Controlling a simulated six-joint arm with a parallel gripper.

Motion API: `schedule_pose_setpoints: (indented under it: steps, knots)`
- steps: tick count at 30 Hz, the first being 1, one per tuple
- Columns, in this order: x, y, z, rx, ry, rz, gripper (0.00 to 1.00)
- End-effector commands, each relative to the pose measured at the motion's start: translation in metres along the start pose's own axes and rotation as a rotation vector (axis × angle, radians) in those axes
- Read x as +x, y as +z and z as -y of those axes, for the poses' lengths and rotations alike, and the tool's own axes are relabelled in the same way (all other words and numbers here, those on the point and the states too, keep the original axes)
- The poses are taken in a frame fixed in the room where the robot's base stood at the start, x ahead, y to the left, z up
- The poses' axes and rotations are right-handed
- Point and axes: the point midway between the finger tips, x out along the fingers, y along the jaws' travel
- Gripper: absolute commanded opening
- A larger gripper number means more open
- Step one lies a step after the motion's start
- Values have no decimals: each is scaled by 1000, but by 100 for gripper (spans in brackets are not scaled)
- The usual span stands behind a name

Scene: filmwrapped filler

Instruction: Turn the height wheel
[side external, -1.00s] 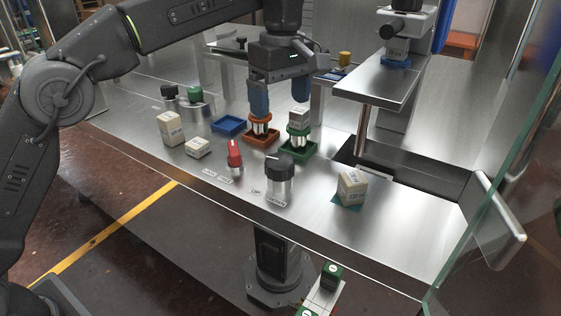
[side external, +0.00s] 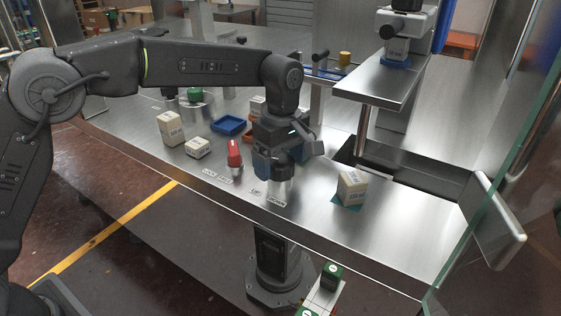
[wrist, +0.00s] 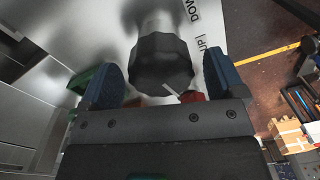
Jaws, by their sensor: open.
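The height wheel is a dark faceted knob on a silver post (side external: 279,192), at the front edge of the steel table by the UP and DOWN labels. In the side view my gripper (side external: 279,166) is right over it and hides most of the dark knob. In the wrist view the knob (wrist: 160,62) shows a pale pointer line and lies between the blue fingers of my gripper (wrist: 163,82). My gripper is open, with a narrow gap visible on each side of the knob.
A red lever knob (side external: 235,155) stands close left of the wheel. A labelled cream block (side external: 351,186) sits to the right. Two more cream blocks (side external: 170,128) (side external: 198,148) and a blue tray (side external: 231,124) lie left. A raised steel platform (side external: 385,88) stands behind right.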

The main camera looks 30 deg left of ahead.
Motion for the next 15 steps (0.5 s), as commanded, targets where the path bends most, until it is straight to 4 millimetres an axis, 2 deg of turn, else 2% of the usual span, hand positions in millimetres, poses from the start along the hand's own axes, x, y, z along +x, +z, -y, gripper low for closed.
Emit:
schedule_pose_setpoints:
  steps: [11, 15]
  knots:
    - [7, 0, 0, 0, 0, 0, 88]
    - [7, 0, 0, 0, 0, 0, 77]
